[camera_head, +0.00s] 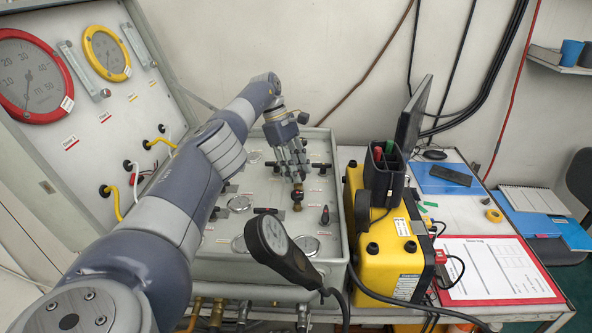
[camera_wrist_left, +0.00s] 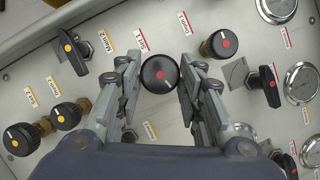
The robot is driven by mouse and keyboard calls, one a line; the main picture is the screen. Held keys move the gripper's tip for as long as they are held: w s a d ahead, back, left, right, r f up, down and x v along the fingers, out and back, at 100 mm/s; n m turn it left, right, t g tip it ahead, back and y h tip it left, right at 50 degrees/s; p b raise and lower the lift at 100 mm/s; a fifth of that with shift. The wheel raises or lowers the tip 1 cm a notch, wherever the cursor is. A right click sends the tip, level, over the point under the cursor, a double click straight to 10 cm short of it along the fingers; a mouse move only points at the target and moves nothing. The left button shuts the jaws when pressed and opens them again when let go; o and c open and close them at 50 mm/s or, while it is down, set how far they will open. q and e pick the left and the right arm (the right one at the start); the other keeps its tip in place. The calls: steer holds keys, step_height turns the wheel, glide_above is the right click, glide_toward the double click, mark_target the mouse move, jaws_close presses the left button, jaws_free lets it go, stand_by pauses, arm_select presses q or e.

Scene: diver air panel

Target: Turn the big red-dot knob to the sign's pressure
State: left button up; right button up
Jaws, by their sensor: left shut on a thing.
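In the left wrist view a round black knob with a red dot (camera_wrist_left: 160,73) sits between the two fingers of my left gripper (camera_wrist_left: 159,80). The fingers touch it on both sides. A second red-dot knob (camera_wrist_left: 221,43), on a brass stem, stands apart to the upper right. In the head view my left gripper (camera_head: 296,174) points down at the panel top (camera_head: 222,268); a brass fitting with a dark top (camera_head: 297,195) shows at its fingertips. The red-rimmed gauge (camera_head: 33,76) is on the upright panel at left. No pressure sign is readable. My right gripper is not in view.
A handheld dial device (camera_head: 278,245) stands in front. A yellow case (camera_head: 395,245) borders the panel on the right. A red-bordered log sheet (camera_head: 480,262) lies further right.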

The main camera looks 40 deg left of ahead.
arm_select(q)
steer(key=shift+w+r, duration=0.1)
steer(key=shift+r, duration=0.1)
steer(key=o, duration=1.1)
steer(key=shift+a, duration=0.1)
steer(key=shift+c, duration=0.2)
steer(key=shift+f, duration=0.1)
